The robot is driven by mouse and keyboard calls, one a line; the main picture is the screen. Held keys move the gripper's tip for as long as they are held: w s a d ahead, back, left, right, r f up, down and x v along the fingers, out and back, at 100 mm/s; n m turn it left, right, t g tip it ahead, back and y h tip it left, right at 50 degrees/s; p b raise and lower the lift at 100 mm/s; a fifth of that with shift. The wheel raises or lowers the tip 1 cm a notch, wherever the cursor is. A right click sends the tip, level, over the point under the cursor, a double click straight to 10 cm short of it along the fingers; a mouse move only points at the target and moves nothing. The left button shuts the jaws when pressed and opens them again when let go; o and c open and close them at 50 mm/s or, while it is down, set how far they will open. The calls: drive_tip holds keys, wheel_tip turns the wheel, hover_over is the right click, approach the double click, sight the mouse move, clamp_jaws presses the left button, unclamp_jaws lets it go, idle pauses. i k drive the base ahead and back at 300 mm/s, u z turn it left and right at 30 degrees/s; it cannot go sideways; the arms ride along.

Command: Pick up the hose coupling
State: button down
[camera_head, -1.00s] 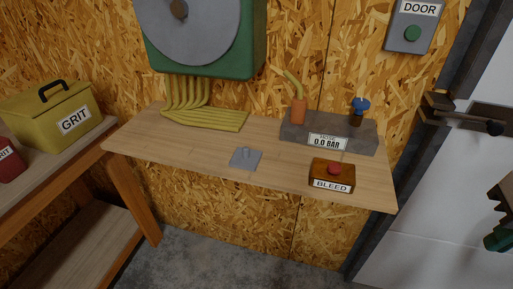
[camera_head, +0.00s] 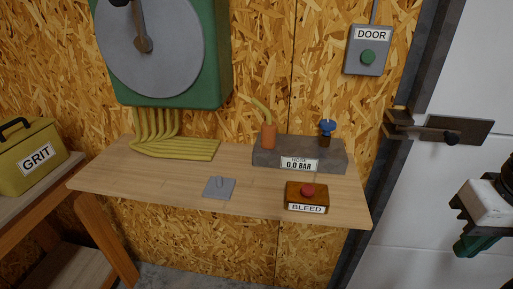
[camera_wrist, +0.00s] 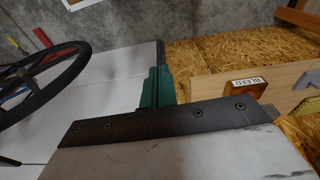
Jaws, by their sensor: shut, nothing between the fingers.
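The hose coupling is an orange upright cylinder (camera_head: 269,137) with a yellow-green hose coming out of its top. It sits at the left part of a grey block (camera_head: 330,160) labelled "HOSE 0.0 BAR" on the plank bench (camera_head: 150,183). My gripper (camera_head: 466,244), with green fingers, is at the right edge of the head view, in front of the white door and well right of the coupling. In the wrist view its green fingers (camera_wrist: 156,88) are together with nothing between them. The coupling is not visible in the wrist view.
A blue-handled valve (camera_head: 326,130) stands on the block's right part. A BLEED box (camera_head: 306,198) with a red button and a grey plate (camera_head: 219,188) lie in front. A hose reel (camera_head: 150,40) hangs above. A door latch (camera_head: 440,132) juts out at right.

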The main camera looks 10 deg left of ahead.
sight(268, 127)
drive_tip(key=z, duration=1.35)
drive_tip(key=k, duration=0.85)
drive_tip(key=u, duration=0.8)
drive_tip(key=i, duration=1)
